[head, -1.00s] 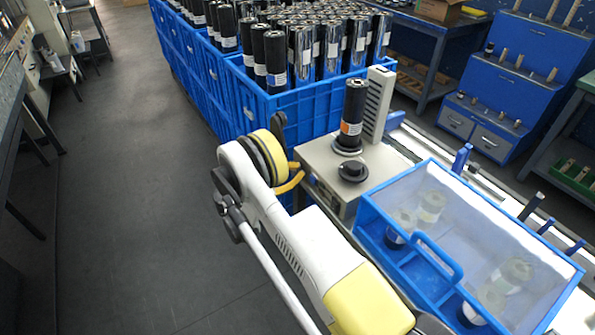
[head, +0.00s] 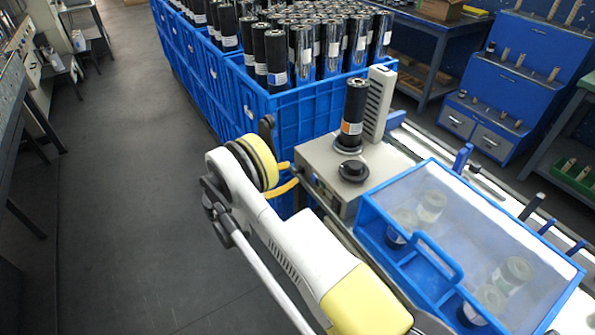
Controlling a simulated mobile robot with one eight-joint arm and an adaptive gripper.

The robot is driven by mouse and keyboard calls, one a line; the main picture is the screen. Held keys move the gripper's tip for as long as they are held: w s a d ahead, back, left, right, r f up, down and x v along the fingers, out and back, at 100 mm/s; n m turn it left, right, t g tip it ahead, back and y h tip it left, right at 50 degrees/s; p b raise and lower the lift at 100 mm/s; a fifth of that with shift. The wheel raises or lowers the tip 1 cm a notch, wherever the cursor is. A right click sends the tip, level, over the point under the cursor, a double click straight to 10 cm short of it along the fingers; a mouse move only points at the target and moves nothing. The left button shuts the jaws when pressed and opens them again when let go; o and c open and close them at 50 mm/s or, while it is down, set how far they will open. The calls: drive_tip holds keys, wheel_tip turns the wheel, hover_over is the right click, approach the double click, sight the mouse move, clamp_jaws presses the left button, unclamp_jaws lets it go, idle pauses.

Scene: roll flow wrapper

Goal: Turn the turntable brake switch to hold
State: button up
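The beige machine box (head: 345,190) stands right of centre in the head view. A black roll with a white and orange label (head: 352,115) stands upright on its round turntable (head: 347,149). A low black round part (head: 353,171) sits in front of the roll on the box top. The front panel (head: 322,190) carries small dark controls, too small to tell which is the brake switch. My gripper (head: 293,175) has yellow fingers, spread apart and empty, at the left end of this panel. I cannot tell whether they touch it.
A blue-framed clear cover (head: 460,235) over several rolls lies to the right of my arm. Blue crates (head: 300,112) full of black rolls stand behind the gripper. A grey slotted column (head: 377,100) rises behind the turntable. The floor to the left is clear.

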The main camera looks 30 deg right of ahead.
drive_tip(key=a, duration=0.8)
drive_tip(key=shift+s+a, duration=0.15)
wheel_tip(320, 180, up, 10)
drive_tip(key=w+d+t+y, duration=0.1)
drive_tip(key=w+d+y, duration=0.1)
drive_tip(key=d+y, duration=0.15)
drive_tip(key=s+r+m+t+y, duration=0.25)
drive_tip(key=s+r+y, duration=0.25)
drive_tip(key=r, duration=0.4)
drive_tip(key=s+a+r+m+t+y, duration=0.1)
drive_tip(key=s+a+m+y, duration=0.3)
drive_tip(key=s, duration=0.7)
drive_tip(key=s+a+r+m+t+y, duration=0.2)
drive_tip(key=s+a+m+y, duration=0.3)
drive_tip(key=s, duration=0.7)
drive_tip(key=shift+s+a+r+m, duration=0.2)
drive_tip(key=shift+a+r+m, duration=0.15)
drive_tip(key=shift+a, duration=0.35)
